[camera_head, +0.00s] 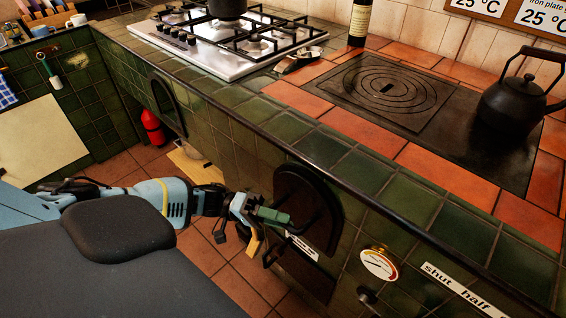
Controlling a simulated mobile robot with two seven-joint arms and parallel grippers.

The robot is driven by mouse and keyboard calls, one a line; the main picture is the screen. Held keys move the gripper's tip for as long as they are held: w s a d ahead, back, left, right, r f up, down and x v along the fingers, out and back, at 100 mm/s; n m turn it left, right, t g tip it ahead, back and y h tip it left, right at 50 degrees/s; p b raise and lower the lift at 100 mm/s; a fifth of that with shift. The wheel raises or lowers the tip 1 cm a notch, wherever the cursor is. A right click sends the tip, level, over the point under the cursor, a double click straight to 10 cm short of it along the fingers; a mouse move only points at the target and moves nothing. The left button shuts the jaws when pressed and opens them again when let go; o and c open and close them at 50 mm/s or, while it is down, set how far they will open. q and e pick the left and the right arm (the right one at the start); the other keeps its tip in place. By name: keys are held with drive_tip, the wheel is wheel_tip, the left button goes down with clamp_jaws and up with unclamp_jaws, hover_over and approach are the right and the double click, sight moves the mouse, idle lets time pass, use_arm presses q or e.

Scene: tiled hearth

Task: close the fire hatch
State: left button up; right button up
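The fire hatch (318,192) is a black arched metal door in the front of the green tiled hearth, right of centre and below the hearth's edge. My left arm reaches in from the left. My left gripper (268,216) is right at the left side of the hatch, its fingers pointing toward the door. The gripper and the steep angle hide part of the door, so I cannot tell how far it stands open, whether the gripper touches it, or whether the fingers are apart. My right gripper is not in view.
A dark compartment front (305,268) with a white label is below the hatch. A gauge (379,264) is to its right. A black kettle (514,105) stands on the iron plate (388,92). A red extinguisher (152,128) stands back left. Orange floor tiles (205,255) are partly clear.

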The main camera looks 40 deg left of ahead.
use_arm(q)
drive_tip(key=b+v, duration=0.1)
drive_tip(key=v, duration=0.6)
drive_tip(key=shift+r, duration=0.1)
idle(0.5)
